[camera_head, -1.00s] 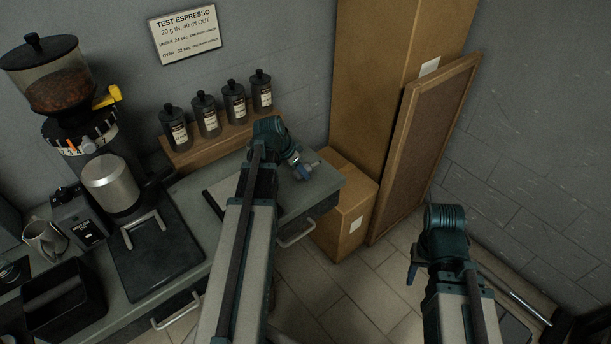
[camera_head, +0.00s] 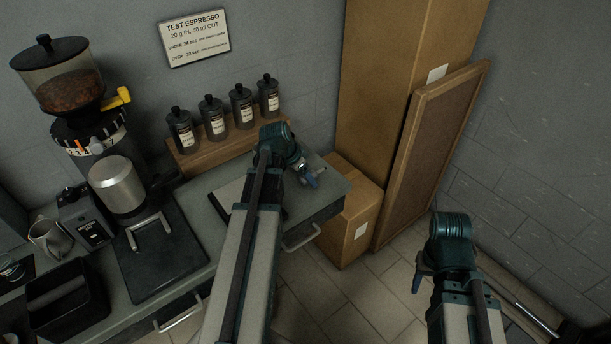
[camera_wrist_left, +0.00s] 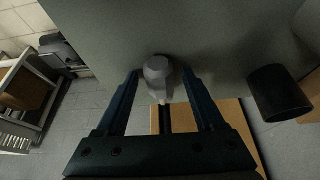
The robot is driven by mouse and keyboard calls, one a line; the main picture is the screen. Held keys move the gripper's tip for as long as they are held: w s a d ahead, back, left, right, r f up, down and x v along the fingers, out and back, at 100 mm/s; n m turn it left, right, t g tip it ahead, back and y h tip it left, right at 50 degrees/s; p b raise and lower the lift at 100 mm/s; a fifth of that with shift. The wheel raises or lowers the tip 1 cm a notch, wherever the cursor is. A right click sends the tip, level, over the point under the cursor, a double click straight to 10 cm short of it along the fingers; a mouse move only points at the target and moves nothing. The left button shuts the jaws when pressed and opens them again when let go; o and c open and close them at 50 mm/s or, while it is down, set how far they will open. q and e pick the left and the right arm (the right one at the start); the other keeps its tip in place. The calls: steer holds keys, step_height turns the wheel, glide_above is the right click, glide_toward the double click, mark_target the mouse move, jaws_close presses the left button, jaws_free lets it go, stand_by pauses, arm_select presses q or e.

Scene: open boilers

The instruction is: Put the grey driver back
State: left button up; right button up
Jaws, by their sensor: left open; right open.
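A grey faceted handle with a short pale tip, which looks like the grey driver (camera_wrist_left: 158,72), shows in the left wrist view between the fingertips of my left gripper (camera_head: 311,178). The fingers are open on either side of it, and I see no clear grip on it. In the head view this handle cannot be made out; my left gripper is over the right end of the grey counter (camera_head: 333,192). My right gripper (camera_head: 420,278) is open and empty, low over the floor at the right.
Several dark bottles (camera_head: 215,121) stand on a wooden shelf behind the left arm. A grinder (camera_head: 118,185) and a black bin (camera_head: 65,298) are at the left. Cardboard boxes (camera_head: 352,215) and a framed board (camera_head: 440,140) stand at the back right. A dark cylinder (camera_wrist_left: 278,92) shows at right.

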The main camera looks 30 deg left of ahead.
arm_select(q)
steer(key=p+v, duration=1.1)
steer(key=v, duration=0.1)
steer(key=s+d+g+y, duration=0.1)
steer(key=s+d, duration=0.2)
steer(key=d, duration=0.8)
steer(key=s+d+f+g+y, duration=0.1)
steer(key=s+d, duration=0.3)
steer(key=d, duration=0.6)
steer(key=s+d+g+y, duration=0.1)
steer(key=s+d+g, duration=0.2)
steer(key=d, duration=0.8)
steer(key=shift+s+d+f+n, duration=0.3)
steer(key=shift+s+d+f, duration=0.05)
steer(key=shift+s, duration=0.3)
